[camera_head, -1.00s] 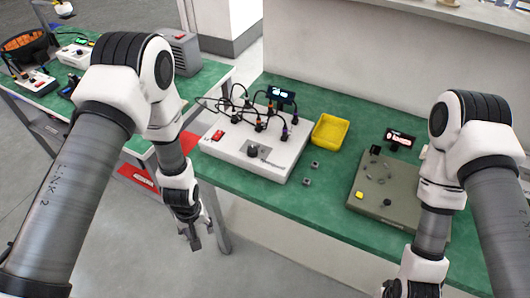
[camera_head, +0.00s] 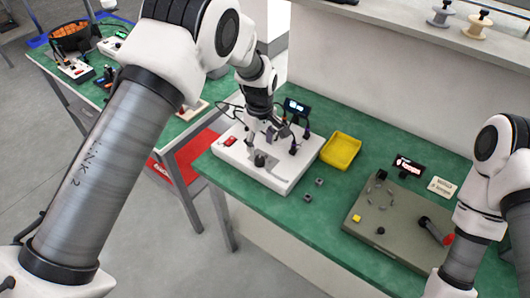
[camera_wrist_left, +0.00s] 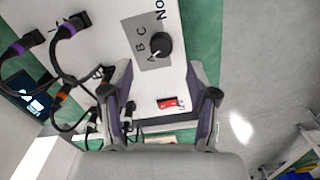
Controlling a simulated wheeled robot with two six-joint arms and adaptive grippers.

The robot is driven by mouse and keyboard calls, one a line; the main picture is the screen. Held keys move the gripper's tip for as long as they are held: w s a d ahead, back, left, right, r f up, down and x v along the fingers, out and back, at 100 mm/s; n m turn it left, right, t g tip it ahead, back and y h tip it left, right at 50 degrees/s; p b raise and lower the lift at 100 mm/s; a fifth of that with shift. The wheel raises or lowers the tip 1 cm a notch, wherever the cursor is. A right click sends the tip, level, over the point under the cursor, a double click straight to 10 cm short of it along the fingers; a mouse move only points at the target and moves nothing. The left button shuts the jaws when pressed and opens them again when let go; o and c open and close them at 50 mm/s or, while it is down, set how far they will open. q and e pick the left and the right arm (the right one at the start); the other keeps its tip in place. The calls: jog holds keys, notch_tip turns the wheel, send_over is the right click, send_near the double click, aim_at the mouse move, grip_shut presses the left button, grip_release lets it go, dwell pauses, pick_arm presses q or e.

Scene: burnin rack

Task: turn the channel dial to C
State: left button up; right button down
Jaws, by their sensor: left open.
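The channel dial (camera_head: 260,160) is a black knob on a grey plate on top of a white box (camera_head: 284,183). In the left wrist view the dial (camera_wrist_left: 160,46) has the letters A, B and C beside it on the plate (camera_wrist_left: 140,40); its exact setting is hard to tell. My left gripper (camera_head: 262,136) is above the box, close behind the dial in the head view. In the left wrist view its open fingers (camera_wrist_left: 161,72) are spread with nothing between them, the dial just beyond the tips. My right gripper is out of view.
A red switch (camera_wrist_left: 170,103) and plugged cables (camera_wrist_left: 67,90) are on the same box, near the gripper. A small display (camera_head: 297,107) stands behind. A yellow tray (camera_head: 341,151) and a grey-green panel (camera_head: 385,250) are to the right on the green table.

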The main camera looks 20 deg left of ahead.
aim_at(260, 159)
pick_arm(q)
jog(key=f, duration=0.2)
jog(key=f+p, duration=0.1)
jog(key=f, duration=0.3)
jog(key=shift+w+a+f, duration=0.1)
jog(key=shift+a+f, duration=0.1)
jog(key=shift+a, duration=0.1)
jog(key=shift+d+f, duration=0.15)
jog(key=shift+f, duration=0.1)
jog(key=shift+c, duration=1.4)
grip_shut()
